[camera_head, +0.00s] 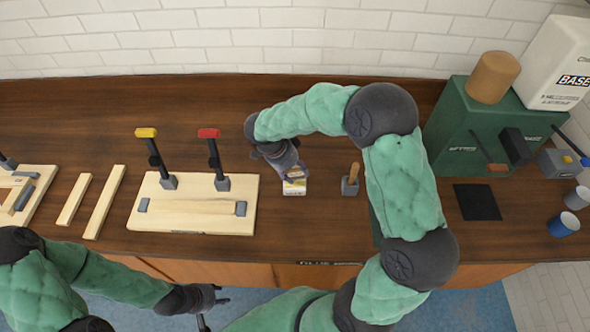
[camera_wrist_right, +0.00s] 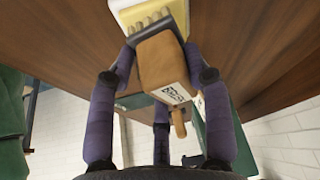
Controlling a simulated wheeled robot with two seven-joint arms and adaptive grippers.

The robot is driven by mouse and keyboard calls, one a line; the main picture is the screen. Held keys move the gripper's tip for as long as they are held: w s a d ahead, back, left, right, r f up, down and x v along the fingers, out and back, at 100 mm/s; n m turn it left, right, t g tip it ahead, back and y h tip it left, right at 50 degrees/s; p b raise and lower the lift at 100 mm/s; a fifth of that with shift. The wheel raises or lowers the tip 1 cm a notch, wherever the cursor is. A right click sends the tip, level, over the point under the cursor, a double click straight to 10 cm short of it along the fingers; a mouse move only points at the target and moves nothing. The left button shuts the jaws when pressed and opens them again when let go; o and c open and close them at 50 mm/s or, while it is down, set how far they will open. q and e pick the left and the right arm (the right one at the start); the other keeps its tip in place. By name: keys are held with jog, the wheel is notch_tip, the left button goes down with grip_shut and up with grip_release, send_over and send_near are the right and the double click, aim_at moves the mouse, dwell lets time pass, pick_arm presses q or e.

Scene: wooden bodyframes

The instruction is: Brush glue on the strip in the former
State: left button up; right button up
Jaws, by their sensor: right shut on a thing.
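The former is a pale board (camera_head: 150,221) with grey end blocks. The strip (camera_head: 195,207) lies on it between the blocks. My right gripper (camera_head: 292,172) is over a small white and yellow tray (camera_head: 295,189), right of the former. It is shut on a brush with a brown wooden body and a label (camera_wrist_right: 160,70). In the right wrist view, the brush's pale bristles (camera_wrist_right: 150,22) are at the tray's pale surface (camera_wrist_right: 125,14); whether they touch is unclear. My left gripper (camera_head: 220,297) is low, in front of the bench; its fingers are too small to judge.
Two upright clamps, yellow-handled (camera_head: 146,133) and red-handled (camera_head: 209,133), stand at the former's back. A grey holder (camera_head: 350,188) with a wooden handle stands right of the tray. Loose strips (camera_head: 103,203) lie left. A green cabinet (camera_head: 465,125) and cups (camera_head: 563,225) are at right.

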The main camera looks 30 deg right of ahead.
aim_at(295, 168)
jog(key=shift+f+b, duration=0.45)
jog(key=shift+b, duration=0.1)
dwell(0.9)
jog(key=shift+s+f+b, duration=0.1)
jog(key=shift+f+b, duration=0.05)
jog(key=shift+b, duration=0.35)
dwell(2.2)
jog(key=shift+r+p, duration=1.3)
jog(key=shift+r, duration=2.35)
jog(key=shift+f, duration=0.1)
